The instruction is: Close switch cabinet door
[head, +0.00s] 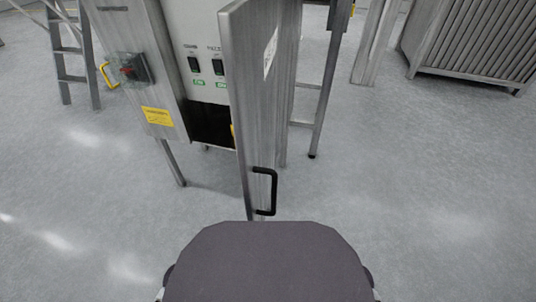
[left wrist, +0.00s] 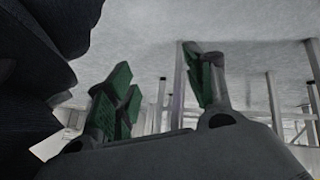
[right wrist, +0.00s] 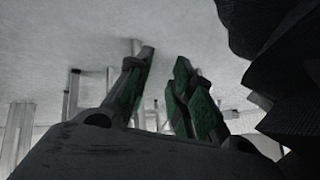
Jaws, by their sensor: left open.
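The switch cabinet (head: 140,75) is a grey metal box on legs, left of centre in the head view. Its door (head: 243,110) stands open, swung out towards me and seen nearly edge-on. A black bar handle (head: 265,191) is low on the door's right-hand face. Inside, a pale panel (head: 205,35) with black switches shows, with a dark opening below. Neither gripper shows in the head view. In the left wrist view my left gripper (left wrist: 158,80) is open and empty. In the right wrist view my right gripper (right wrist: 163,80) has its fingers somewhat apart, with nothing between them.
A red rotary switch (head: 127,70) sticks out on the cabinet's left, beside a yellow bar. A ladder (head: 73,50) stands at the far left. A ribbed metal unit (head: 480,45) stands at the back right. The floor (head: 420,190) right of the door is clear.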

